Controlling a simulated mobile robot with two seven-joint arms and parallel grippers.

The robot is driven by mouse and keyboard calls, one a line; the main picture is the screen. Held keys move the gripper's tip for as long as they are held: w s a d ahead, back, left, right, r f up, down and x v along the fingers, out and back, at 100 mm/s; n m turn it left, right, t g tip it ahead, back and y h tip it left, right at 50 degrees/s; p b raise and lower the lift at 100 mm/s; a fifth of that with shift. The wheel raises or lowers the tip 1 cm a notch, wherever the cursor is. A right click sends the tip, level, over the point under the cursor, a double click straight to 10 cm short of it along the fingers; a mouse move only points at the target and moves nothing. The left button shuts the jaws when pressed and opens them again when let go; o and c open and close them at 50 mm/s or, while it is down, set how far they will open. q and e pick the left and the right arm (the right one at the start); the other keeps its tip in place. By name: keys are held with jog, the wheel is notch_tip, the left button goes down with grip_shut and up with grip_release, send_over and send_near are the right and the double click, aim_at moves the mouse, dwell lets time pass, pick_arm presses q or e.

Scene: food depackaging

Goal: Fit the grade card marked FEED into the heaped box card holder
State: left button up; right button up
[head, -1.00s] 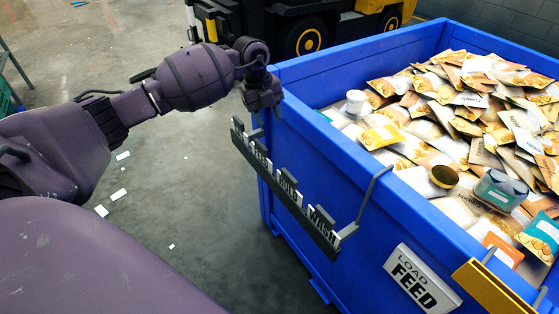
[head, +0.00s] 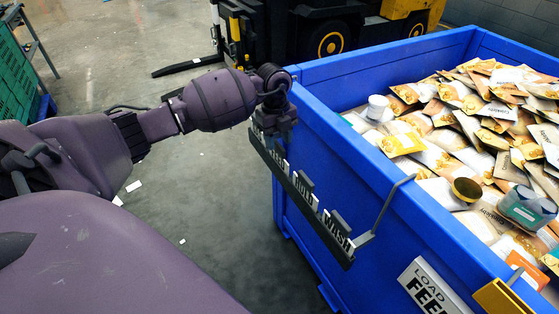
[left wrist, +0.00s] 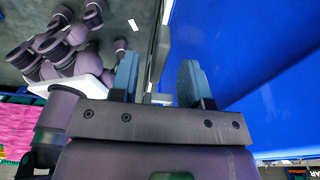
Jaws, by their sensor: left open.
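A dark rack (head: 305,202) hangs on the outer side of the blue box and carries a row of grade cards. The FEED card (head: 278,156) is second from the far end, partly hidden by my left gripper. The HOLD card (head: 304,189) and WASH card (head: 337,230) stand nearer. My left gripper (head: 281,133) is just above the FEED card. In the left wrist view its two fingers (left wrist: 158,84) are apart, with the rack's thin edge showing between them. A yellow piece (head: 503,298), perhaps the card holder, is on the near rim. My right gripper is out of view.
The blue box (head: 375,165) is heaped with food packets, jars and tubs. A LOAD FEED sign (head: 432,288) is on its side. A bent grey rod (head: 388,208) rises beside the rack. A forklift (head: 330,35) stands behind. The floor left of the box is mostly clear.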

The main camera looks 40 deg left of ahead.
aim_at(279, 161)
pick_arm(q)
jog(key=f, duration=0.4)
jog(key=shift+s+d+f+b, duration=0.15)
jog(key=shift+d+b, duration=0.15)
jog(key=shift+b, duration=0.1)
grip_shut()
